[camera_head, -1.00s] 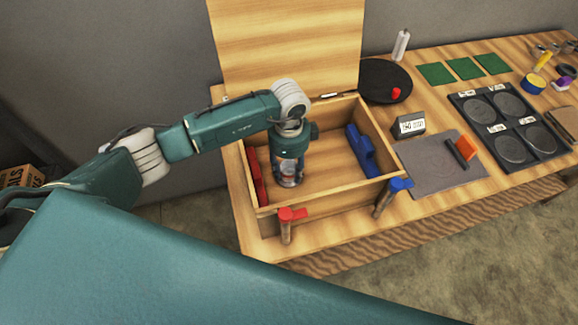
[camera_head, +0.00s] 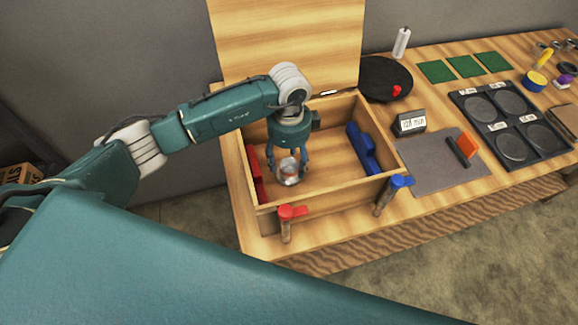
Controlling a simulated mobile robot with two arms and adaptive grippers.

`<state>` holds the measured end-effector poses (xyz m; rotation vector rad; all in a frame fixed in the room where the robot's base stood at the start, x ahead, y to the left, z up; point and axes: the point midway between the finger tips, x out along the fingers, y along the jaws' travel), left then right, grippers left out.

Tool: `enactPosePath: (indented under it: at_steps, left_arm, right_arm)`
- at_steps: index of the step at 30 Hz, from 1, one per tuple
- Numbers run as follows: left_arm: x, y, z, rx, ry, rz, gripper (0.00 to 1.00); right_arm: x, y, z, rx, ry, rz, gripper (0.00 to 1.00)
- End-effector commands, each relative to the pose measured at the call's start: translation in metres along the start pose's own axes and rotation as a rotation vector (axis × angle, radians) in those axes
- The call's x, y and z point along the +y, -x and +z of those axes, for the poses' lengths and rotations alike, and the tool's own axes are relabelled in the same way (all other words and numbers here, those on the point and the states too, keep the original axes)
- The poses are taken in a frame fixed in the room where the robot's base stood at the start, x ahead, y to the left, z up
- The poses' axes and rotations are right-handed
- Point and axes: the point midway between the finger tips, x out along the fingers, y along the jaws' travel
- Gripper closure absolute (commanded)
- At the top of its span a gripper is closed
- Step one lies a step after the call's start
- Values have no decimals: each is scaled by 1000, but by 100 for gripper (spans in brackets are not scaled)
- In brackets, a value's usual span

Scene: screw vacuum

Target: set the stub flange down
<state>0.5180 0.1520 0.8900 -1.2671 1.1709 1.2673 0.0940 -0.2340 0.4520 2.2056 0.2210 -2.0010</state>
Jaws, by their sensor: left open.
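The stub flange (camera_head: 288,172) is a small, shiny silver piece inside the open wooden box, left of the middle of its floor. My left gripper (camera_head: 288,165) points down into the box, with its fingers open on either side of the flange. The fingertips are close to it, but I cannot tell whether they touch it. The underside of the flange and where it rests are hard to make out. My right gripper is not in view.
The wooden box (camera_head: 330,205) has its lid up behind, a red part (camera_head: 254,175) at its left wall and a blue part (camera_head: 361,150) at its right. Red-handled (camera_head: 291,212) and blue-handled (camera_head: 400,181) pieces stand at its front. A grey mat (camera_head: 440,170) lies to the right.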

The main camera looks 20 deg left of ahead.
Motion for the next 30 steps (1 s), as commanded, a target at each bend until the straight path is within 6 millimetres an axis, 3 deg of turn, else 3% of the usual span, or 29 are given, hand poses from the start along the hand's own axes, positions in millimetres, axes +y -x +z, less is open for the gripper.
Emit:
enactPosePath:
  at_steps: [6, 12, 18, 30]
  left_arm:
    - [-2, 47, 0, 2, -1, -6, 41]
    - [-1, 79, 0, 1, 0, -4, 41]
    - [0, 91, 0, 0, 1, -1, 41]
    - [0, 91, 0, 0, 1, 0, 41]
  right_arm:
    - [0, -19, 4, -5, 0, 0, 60]
    - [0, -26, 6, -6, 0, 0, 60]
    - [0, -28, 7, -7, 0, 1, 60]
    - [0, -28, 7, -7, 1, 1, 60]
